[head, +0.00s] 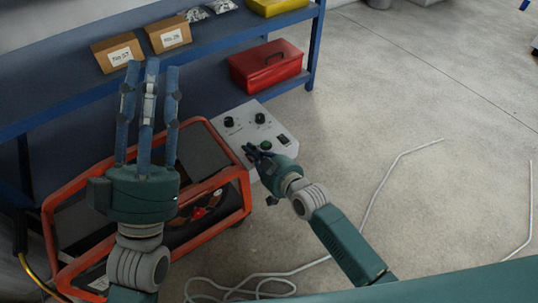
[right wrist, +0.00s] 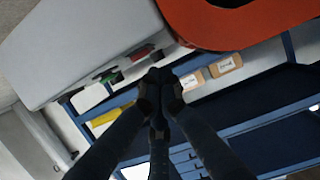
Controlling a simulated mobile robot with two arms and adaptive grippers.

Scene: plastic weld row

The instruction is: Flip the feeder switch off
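A light grey control box (head: 240,112) sits at the right end of the orange-framed machine. Its sloped face carries two black knobs (head: 260,118), a green button (head: 266,146) and a black switch (head: 283,139); the switch's position is too small to tell. My right gripper (head: 250,150) is at the box's near side, left of the switch. In the right wrist view its fingertips (right wrist: 160,77) meet, with nothing seen between them. The box (right wrist: 85,40) and its green button (right wrist: 108,76) show there, apart from the fingertips in the picture. My left gripper (head: 152,68) points up, fingers apart and empty.
A blue shelf (head: 80,95) behind holds cardboard boxes (head: 117,53) and a red toolbox (head: 266,65). A pale cable (head: 375,190) lies on the floor. The floor at right is mostly clear.

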